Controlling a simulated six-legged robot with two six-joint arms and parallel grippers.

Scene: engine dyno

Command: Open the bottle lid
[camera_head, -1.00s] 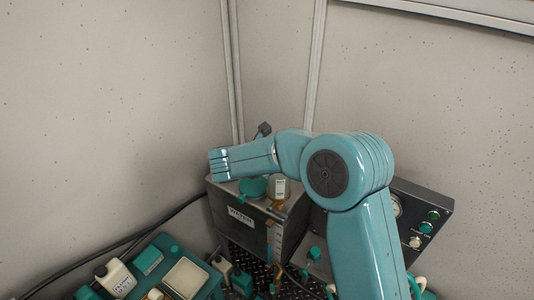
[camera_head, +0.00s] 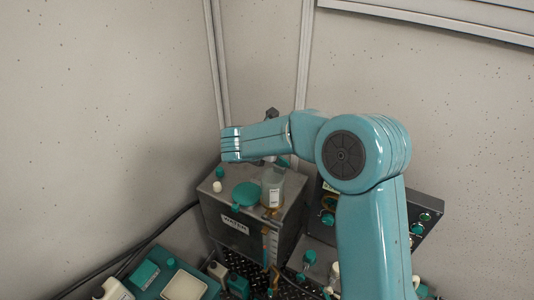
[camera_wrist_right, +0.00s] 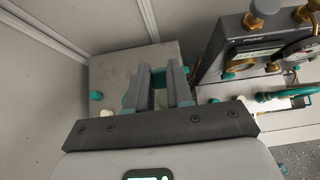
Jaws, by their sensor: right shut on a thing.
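My right arm reaches over the box from the right. Its gripper is largely hidden in the head view, just above the bottle. In the right wrist view my right gripper's two grey fingers (camera_wrist_right: 163,88) are close together over the box top. They are shut on what I take to be the bottle lid; it is mostly hidden between them, and a little teal shows there. My left gripper is not in view.
A dark gauge panel (camera_head: 427,208) is at the right. A teal tray (camera_head: 165,250) with containers is at lower left. Walls close off the back.

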